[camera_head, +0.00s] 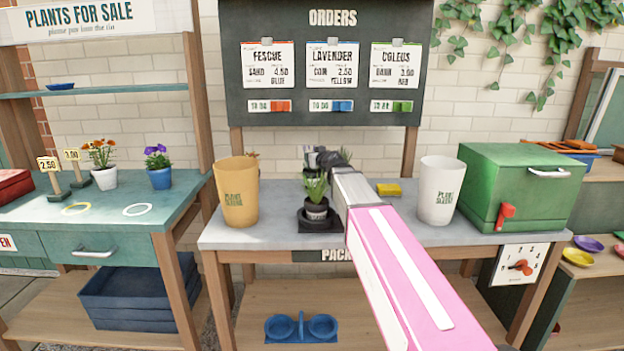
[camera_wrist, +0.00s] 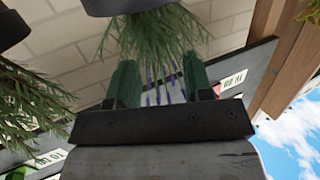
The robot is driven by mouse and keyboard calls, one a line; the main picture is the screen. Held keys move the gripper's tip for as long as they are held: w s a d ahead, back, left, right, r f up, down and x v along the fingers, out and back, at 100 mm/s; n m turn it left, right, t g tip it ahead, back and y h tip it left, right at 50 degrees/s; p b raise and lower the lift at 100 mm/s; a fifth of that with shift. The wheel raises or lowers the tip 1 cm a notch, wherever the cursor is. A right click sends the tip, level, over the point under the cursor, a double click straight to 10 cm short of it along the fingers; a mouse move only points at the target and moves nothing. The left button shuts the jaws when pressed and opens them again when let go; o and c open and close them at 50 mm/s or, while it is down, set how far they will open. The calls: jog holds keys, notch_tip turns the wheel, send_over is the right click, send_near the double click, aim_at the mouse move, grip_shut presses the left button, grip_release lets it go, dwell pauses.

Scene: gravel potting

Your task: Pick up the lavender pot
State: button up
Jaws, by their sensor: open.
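In the wrist view, which looks upside down, a plant with green leaves and a few purple spikes, apparently the lavender (camera_wrist: 160,35), hangs from a dark pot (camera_wrist: 140,5) cut by the top edge. My gripper (camera_wrist: 160,65) is open, with its green fingers on either side of the purple spikes. The pot lies beyond the fingertips, and I cannot tell whether they touch the foliage. In the head view my gripper (camera_head: 322,158) is at the back of the grey bench, and my arm hides most of what is there. The lavender pot cannot be made out there.
A green plant in a dark pot (camera_head: 317,208) stands on a black tray (camera_head: 316,226) before my gripper. A tan sleeve (camera_head: 237,190), white sleeve (camera_head: 440,190), yellow block (camera_head: 389,190) and green box (camera_head: 520,188) share the bench (camera_head: 280,240). The orders board (camera_head: 325,60) hangs behind.

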jog(key=x, duration=0.3)
jog(key=shift+w+a+f, duration=0.1)
jog(key=shift+w+a, duration=0.05)
jog(key=shift+w, duration=0.2)
grip_shut()
